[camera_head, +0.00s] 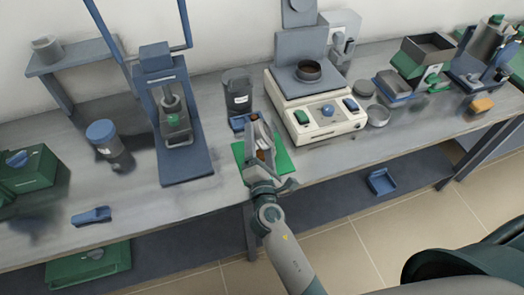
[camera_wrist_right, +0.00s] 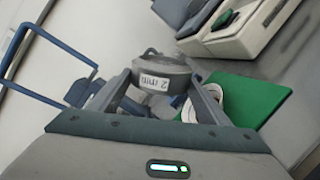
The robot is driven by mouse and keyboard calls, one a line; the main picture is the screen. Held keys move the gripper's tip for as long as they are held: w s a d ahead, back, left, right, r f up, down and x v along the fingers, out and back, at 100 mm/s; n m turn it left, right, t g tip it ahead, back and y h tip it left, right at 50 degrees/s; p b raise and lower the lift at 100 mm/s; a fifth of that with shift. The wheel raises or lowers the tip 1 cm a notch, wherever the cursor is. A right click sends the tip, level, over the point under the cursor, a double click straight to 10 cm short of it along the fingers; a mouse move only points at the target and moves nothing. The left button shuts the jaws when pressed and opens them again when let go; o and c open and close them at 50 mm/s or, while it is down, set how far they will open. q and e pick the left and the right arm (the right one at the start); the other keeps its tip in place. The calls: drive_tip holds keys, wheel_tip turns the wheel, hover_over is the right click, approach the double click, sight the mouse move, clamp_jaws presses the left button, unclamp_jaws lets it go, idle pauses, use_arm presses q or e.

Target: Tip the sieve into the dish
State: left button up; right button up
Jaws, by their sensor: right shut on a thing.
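The sieve seems to be the dark grey round vessel (camera_head: 237,88) with a white label, at the middle of the bench. In the right wrist view it (camera_wrist_right: 165,68) shows between my fingertips, its label reading 2 mm. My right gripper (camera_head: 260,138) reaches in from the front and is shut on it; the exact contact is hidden. The dish (camera_wrist_right: 208,104) is pale and round and lies on a green mat (camera_wrist_right: 252,98), beside my right-hand finger in the wrist view. My fingers partly cover the dish in the head view. My left gripper is not in view.
A cream balance (camera_head: 318,128) with a dark ring on its pan stands right of the gripper. A blue press (camera_head: 186,165) stands to the left, with a blue-lidded jar (camera_head: 103,134) beyond it.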

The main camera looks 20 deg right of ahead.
drive_tip(key=shift+s+a+f, duration=0.1)
drive_tip(key=shift+s, duration=0.85)
drive_tip(key=shift+w, duration=0.1)
drive_tip(key=shift+a+x, duration=0.25)
drive_tip(key=shift+x, duration=0.9)
drive_tip(key=shift+w+d, duration=0.1)
drive_tip(key=shift+d, duration=0.05)
drive_tip(key=shift+d+m+b, duration=0.3)
drive_tip(key=shift+d+m, duration=0.05)
drive_tip(key=shift+m, duration=0.55)
drive_tip(key=shift+d+r+m, duration=0.15)
drive_tip(key=shift+d+m, duration=0.05)
drive_tip(key=shift+m, duration=0.4)
drive_tip(key=shift+d+r+m, duration=0.15)
drive_tip(key=shift+r+m, duration=0.05)
drive_tip(key=shift+m, duration=0.4)
